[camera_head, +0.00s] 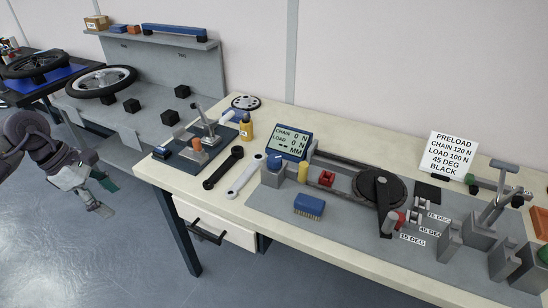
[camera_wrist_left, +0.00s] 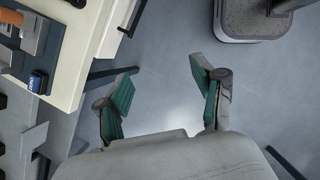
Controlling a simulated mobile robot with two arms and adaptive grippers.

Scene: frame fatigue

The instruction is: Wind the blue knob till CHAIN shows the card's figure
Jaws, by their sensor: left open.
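The blue knob (camera_head: 274,160) sits on a grey block at the left end of the grey rig plate. Just behind it, the display (camera_head: 290,142) reads CHAIN 0 N and LOAD 0 N, with dashes before MM. The white card (camera_head: 449,154) at the back right reads PRELOAD, CHAIN 120 N, LOAD 100 N, 45 DEG, BLACK. My left gripper (camera_head: 104,196) is open and empty over the floor, left of the workbench and far from the knob. Its green-padded fingers are spread apart in the left wrist view (camera_wrist_left: 160,95). My right gripper is not in view.
A chain runs to a dark sprocket (camera_head: 379,188). Wheels lie on the left benches. Floor (camera_head: 110,265) in front is clear.

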